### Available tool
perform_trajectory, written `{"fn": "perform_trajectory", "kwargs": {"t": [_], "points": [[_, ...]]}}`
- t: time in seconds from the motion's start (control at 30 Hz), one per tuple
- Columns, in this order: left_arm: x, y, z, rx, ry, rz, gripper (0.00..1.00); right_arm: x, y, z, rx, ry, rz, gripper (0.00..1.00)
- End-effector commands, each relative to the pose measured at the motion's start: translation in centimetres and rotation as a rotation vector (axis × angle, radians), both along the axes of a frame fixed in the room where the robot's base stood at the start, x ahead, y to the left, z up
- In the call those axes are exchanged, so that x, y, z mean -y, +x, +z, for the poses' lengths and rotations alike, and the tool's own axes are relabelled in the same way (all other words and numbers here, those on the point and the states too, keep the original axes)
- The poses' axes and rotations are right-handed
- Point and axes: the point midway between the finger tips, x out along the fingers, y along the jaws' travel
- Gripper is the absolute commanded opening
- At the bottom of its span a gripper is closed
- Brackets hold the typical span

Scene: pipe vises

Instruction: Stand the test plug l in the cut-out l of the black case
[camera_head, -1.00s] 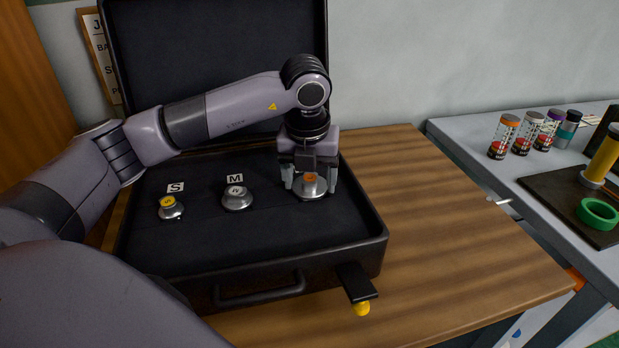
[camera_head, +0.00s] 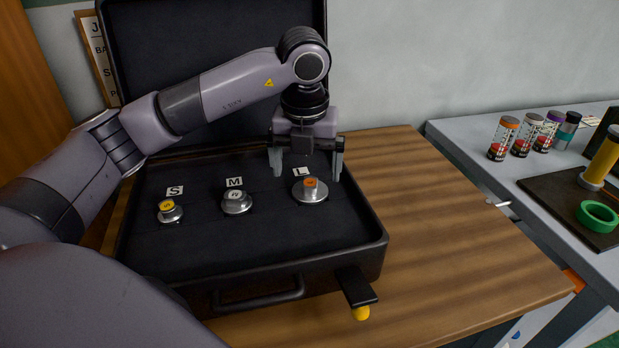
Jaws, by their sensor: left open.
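The test plug l (camera_head: 310,191), a silver disc with an orange-topped knob, stands upright in the black case (camera_head: 240,268) beside the white L label (camera_head: 300,171). Its base hides the cut-out l, so I cannot see how deep it sits. My left gripper (camera_head: 306,170) is open and empty. Its two fingers hang apart, above and behind the plug, clear of it. My right gripper is not in view.
Two smaller plugs stand in the case by the S label (camera_head: 174,190) and M label (camera_head: 234,182). The raised lid stands behind. Right of the case the wooden table is bare. A grey bench holds several small jars, a green ring (camera_head: 598,215) and a yellow cylinder (camera_head: 604,160).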

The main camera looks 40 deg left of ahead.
Motion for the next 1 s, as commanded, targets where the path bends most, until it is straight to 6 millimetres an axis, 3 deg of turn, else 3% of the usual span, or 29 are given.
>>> {"fn": "perform_trajectory", "kwargs": {"t": [0.1, 0.3, 0.53, 1.0], "points": [[0.4, -0.3, 3.2, 0.011, -0.003, -0.004, 0.97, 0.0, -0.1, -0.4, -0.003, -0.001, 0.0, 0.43], [0.6, -0.7, 6.8, 0.01, -0.002, -0.003, 0.97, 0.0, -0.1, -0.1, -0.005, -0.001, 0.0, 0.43], [0.7, -0.9, 7.9, 0.009, -0.002, -0.005, 0.97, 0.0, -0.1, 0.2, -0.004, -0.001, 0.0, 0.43], [0.7, -0.9, 7.9, 0.01, -0.004, -0.005, 0.97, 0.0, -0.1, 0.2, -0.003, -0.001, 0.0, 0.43]]}}
